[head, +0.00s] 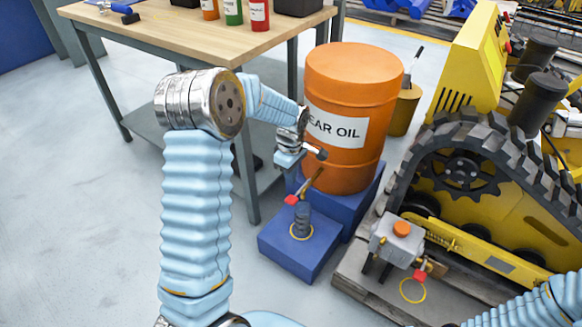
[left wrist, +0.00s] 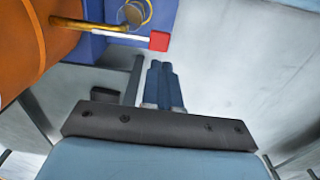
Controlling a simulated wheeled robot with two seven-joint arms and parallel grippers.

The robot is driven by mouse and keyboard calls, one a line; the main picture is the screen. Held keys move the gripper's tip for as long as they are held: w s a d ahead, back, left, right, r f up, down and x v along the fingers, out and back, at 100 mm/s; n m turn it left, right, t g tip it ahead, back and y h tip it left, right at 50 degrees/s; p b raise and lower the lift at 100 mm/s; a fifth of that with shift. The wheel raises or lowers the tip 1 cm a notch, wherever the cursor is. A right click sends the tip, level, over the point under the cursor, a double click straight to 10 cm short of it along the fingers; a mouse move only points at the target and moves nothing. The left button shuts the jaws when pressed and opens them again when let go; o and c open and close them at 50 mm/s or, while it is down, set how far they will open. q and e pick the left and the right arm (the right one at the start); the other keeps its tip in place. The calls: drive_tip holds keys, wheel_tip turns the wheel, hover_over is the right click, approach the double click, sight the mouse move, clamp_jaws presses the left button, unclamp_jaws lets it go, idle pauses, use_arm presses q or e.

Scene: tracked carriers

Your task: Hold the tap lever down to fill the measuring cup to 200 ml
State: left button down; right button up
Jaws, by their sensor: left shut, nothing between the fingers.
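The tap lever's red tip (head: 291,199) sticks out to the left; in the left wrist view the red tip (left wrist: 158,41) shows beyond my fingers. The measuring cup (head: 303,220) stands upright below the tap; its liquid level is too small to read. My left gripper (head: 288,160) is shut and empty, just above the lever; its fingertips (left wrist: 163,64) appear apart from the tip. My right gripper is out of view.
The cup stands on a blue block (head: 280,248) inside a yellow ring. A wooden workbench (head: 170,25) stands behind left. A yellow tracked carrier (head: 515,240) on a pallet fills the right, with a grey box (head: 390,240) at its near corner. The floor at left is free.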

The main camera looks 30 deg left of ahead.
sight(290, 201)
use_arm(q)
wheel_tip(290, 201, down, 8)
drive_tip(key=shift+r, duration=0.1)
idle(0.4)
drive_tip(key=f+t+b, duration=0.1)
drive_tip(key=b, duration=0.2)
drive_tip(key=f+t+b, duration=0.1)
drive_tip(key=f+b, duration=0.1)
drive_tip(key=b, duration=0.2)
drive_tip(key=f+t+b, duration=0.2)
drive_tip(key=b, duration=0.1)
drive_tip(key=shift+s+f, duration=0.1)
drive_tip(key=shift+s, duration=0.3)
drive_tip(key=shift+b+x, duration=0.75)
drive_tip(key=shift+b, duration=0.2)
drive_tip(key=shift+r, duration=0.2)
drive_tip(key=shift+r+p, duration=0.8)
drive_tip(key=shift+p, duration=0.05)
